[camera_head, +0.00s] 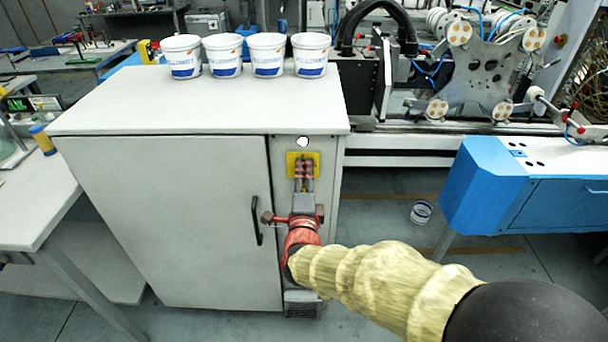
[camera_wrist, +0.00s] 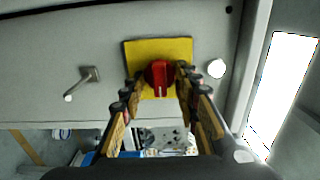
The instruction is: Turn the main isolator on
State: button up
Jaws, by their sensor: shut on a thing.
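The main isolator is a red rotary knob (camera_wrist: 157,76) on a square yellow plate (camera_wrist: 132,52), set in a narrow grey panel of the cabinet. In the wrist view the knob's pale mark points toward the bottom of the picture. My gripper (camera_wrist: 160,74) is shut on the knob, one finger on each side. In the head view my gripper (camera_head: 304,170) reaches the yellow plate (camera_head: 316,156) from below, and its fingers mostly hide the knob. A round white lamp (camera_head: 303,141) sits just above the plate; it also shows in the wrist view (camera_wrist: 216,68).
The grey cabinet (camera_head: 165,215) has a door with a black handle (camera_head: 257,220). A small metal lever (camera_wrist: 90,76) sticks out of the panel in the wrist view. Several white tubs (camera_head: 268,55) stand on the cabinet top. A blue unit (camera_head: 490,185) stands to the right.

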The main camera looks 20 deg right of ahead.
jog(key=o, duration=1.1)
jog(key=shift+o, duration=0.2)
jog(key=shift+s, duration=0.1)
jog(key=v, duration=1.2)
